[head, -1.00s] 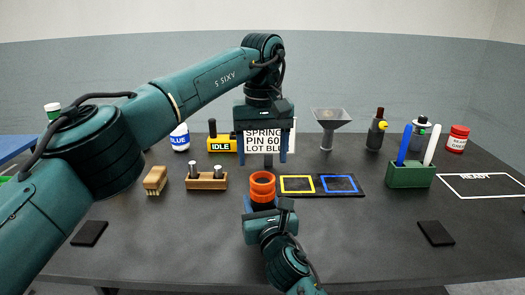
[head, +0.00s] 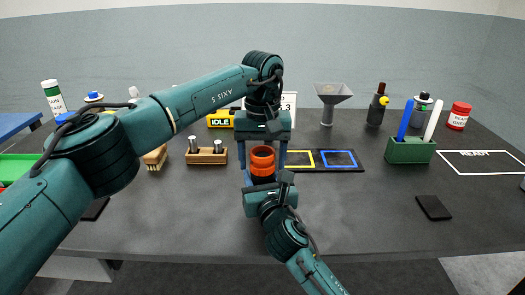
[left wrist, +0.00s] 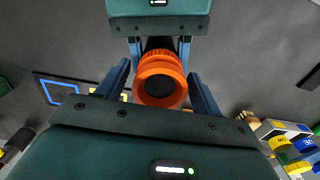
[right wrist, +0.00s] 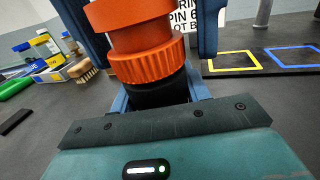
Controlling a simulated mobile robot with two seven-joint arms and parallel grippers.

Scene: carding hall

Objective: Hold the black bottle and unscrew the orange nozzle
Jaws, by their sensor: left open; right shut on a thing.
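The orange nozzle (head: 262,160) sits on top of the black bottle, which stands upright. The nozzle's ribbed collar shows large in the right wrist view (right wrist: 146,62). The black bottle (right wrist: 158,93) shows only as a dark band below the collar; my right gripper (head: 262,182) is shut on it from the front. My left gripper (head: 263,160) points down from above, open, with its fingers on either side of the nozzle. In the left wrist view the nozzle (left wrist: 160,80) lies between the two blue fingers, with gaps visible beside it.
A green holder (head: 410,150) with pens is at right. A wooden block with pins (head: 207,156) and a brush (head: 155,158) are at left.

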